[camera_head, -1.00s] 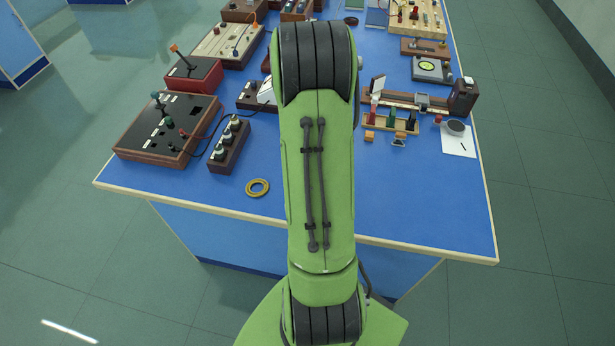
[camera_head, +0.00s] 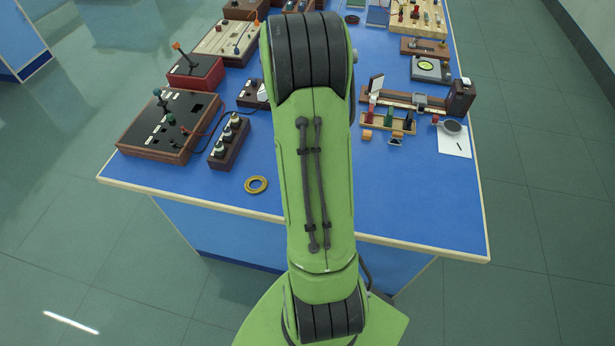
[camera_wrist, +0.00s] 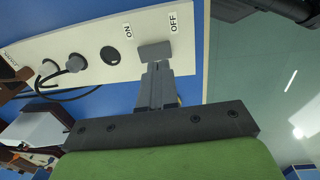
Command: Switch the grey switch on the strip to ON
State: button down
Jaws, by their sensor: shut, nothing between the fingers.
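The pale strip (camera_wrist: 50,48) runs across the upper left of the wrist view. It has the labels ON and OFF near its right end. The grey switch (camera_wrist: 153,50) is on the strip just below and between the labels, with ON to its left and OFF to its right. I cannot tell which way it leans. My gripper (camera_wrist: 158,68) is shut and empty, with its fingertips right at the near side of the switch. I cannot tell whether they touch it. In the head view my arm hides the gripper, and I cannot make out the strip's switch there.
In the wrist view, a black round part (camera_wrist: 110,55) and a grey plug (camera_wrist: 75,62) with a cable sit left of the switch. In the head view, a brown control box (camera_head: 165,128), a dark three-knob block (camera_head: 230,142) and a yellow ring (camera_head: 256,184) lie left of my arm. The blue table's (camera_head: 420,205) front right is clear.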

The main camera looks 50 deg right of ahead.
jog(key=r, duration=0.1)
jog(key=s+r, duration=0.1)
jog(key=r, duration=0.1)
jog(key=shift+r, duration=0.2)
notch_tip(320, 180, up, 7)
jog(key=a+p, duration=0.1)
jog(key=shift+a+r, duration=0.15)
jog(key=shift+r, duration=0.05)
jog(key=shift+w, duration=0.1)
jog(key=d+f+b, duration=0.1)
jog(key=f+b, duration=0.1)
jog(key=f, duration=0.2)
jog(key=d+f+b, duration=0.1)
jog(key=f+b, duration=0.2)
jog(key=f, duration=0.1)
jog(key=w+d+f+b, duration=0.1)
jog(key=f+b, duration=0.1)
jog(key=f, duration=0.3)
jog(key=shift+d+b, duration=0.15)
jog(key=shift+b, duration=0.25)
jog(key=shift+w+d+f, duration=0.1)
jog(key=shift+f, duration=0.3)
